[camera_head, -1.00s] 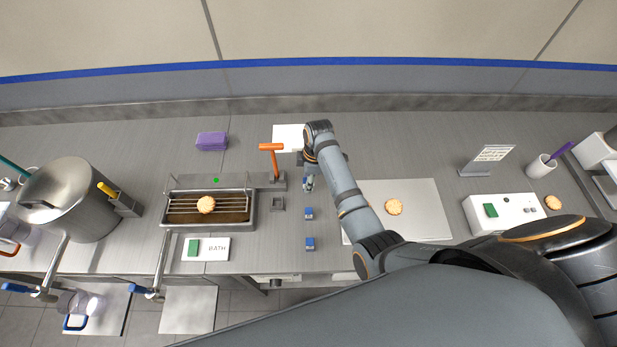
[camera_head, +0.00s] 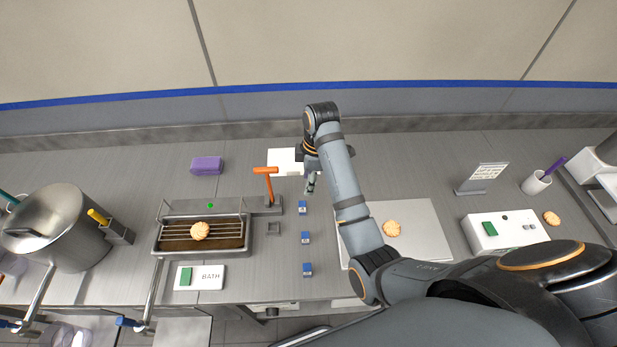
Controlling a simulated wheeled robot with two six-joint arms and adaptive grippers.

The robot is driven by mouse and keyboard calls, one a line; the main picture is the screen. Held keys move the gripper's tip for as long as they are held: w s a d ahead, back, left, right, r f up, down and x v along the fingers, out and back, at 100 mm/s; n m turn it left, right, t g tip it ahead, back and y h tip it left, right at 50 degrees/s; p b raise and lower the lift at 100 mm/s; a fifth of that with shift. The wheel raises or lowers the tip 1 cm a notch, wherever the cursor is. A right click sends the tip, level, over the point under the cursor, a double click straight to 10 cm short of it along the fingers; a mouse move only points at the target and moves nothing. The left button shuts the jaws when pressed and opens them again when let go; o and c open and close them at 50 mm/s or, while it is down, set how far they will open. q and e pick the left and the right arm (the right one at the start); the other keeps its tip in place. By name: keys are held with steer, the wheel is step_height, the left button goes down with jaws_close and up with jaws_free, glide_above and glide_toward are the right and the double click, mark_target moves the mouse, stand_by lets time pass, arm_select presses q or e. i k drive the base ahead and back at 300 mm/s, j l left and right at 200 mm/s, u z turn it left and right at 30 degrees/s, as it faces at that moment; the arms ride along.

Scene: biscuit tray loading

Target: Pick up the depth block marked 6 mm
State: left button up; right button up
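Three small blue blocks with grey lower parts lie in a column on the counter: a far block (camera_head: 302,207), a middle block (camera_head: 305,237) and a near block (camera_head: 307,269). Their markings are too small to read, so I cannot tell which is 6 mm. My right gripper (camera_head: 311,186) points down just beyond the far block and slightly to its right, apart from it in the picture. Its fingers are too small and partly hidden by the arm to show whether they are open. My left gripper is out of view.
Left of the blocks are an orange-handled lever (camera_head: 266,178), a small grey square holder (camera_head: 273,228) and the bath tray (camera_head: 160,244) with a biscuit on its rack. A pale board (camera_head: 430,240) with a biscuit lies right, partly behind my arm. A white sheet (camera_head: 283,160) lies beyond.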

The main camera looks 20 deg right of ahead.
mark_target(305, 235)
steer(key=k, duration=1.5)
